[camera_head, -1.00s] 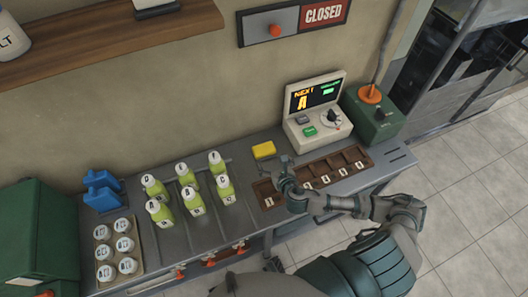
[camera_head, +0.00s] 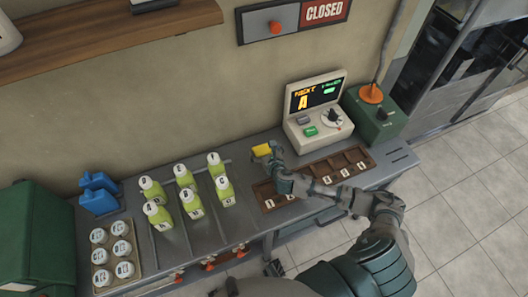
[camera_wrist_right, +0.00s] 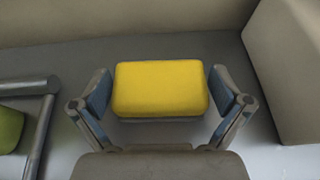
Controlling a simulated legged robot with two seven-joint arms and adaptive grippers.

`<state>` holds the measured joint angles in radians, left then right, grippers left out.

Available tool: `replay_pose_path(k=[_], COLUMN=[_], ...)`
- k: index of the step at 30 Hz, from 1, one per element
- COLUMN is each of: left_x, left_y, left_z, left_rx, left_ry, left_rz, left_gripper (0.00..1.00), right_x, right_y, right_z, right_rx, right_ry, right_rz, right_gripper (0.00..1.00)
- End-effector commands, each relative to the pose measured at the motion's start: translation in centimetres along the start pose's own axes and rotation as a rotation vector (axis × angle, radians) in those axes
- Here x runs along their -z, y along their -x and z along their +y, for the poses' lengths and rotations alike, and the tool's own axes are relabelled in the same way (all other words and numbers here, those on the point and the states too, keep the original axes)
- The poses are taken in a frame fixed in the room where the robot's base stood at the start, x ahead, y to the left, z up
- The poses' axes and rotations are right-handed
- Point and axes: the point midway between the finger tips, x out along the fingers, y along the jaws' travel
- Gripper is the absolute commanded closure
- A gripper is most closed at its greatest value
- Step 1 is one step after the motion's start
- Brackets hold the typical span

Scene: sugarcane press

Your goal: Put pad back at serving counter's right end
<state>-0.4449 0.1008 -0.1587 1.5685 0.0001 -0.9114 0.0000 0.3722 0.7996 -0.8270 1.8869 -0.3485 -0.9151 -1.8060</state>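The yellow pad (camera_head: 261,150) lies on the grey serving counter (camera_head: 232,160), left of the screen machine. In the right wrist view the pad (camera_wrist_right: 160,89) sits between the two fingers of my right gripper (camera_wrist_right: 160,92). The fingers are open, one at each short side, with a narrow gap between each and the pad. In the head view my right gripper (camera_head: 268,155) partly covers the pad. A small dark part at the bottom centre of the head view may be my left gripper; its fingers cannot be made out.
The machine with a lit screen (camera_head: 318,108) and a green box (camera_head: 376,115) stand to the right. A brown compartment tray (camera_head: 315,178) lies along the front edge. Several green bottles (camera_head: 187,195) and a tray of white-lidded cups (camera_head: 115,255) are to the left.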

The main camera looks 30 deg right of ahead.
Motion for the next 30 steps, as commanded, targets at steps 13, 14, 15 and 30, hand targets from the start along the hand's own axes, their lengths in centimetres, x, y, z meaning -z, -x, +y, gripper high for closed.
replay_pose_path(k=[13, 14, 15, 30], left_x=[0.0, 0.1, 0.1, -2.8], left_y=[0.0, 0.0, 0.0, -2.5], left_z=[-0.1, -0.1, -0.1, 0.2], left_rx=[0.001, 0.001, 0.001, -0.002], left_ry=[0.0, 0.0, 0.0, -0.005], left_rz=[-0.001, -0.001, 0.001, -0.014], left_gripper=[0.21, 0.21, 0.21, 0.21], right_x=[0.0, 0.0, -0.1, -2.2], right_y=[0.0, 0.0, 0.1, 5.0], right_z=[0.0, -0.1, -0.1, 1.5], right_rx=[0.0, 0.0, 0.0, -0.004], right_ry=[0.0, 0.0, 0.0, 0.0], right_rz=[0.001, 0.001, 0.001, 0.002], right_gripper=[0.48, 0.48, 0.48, 0.48])
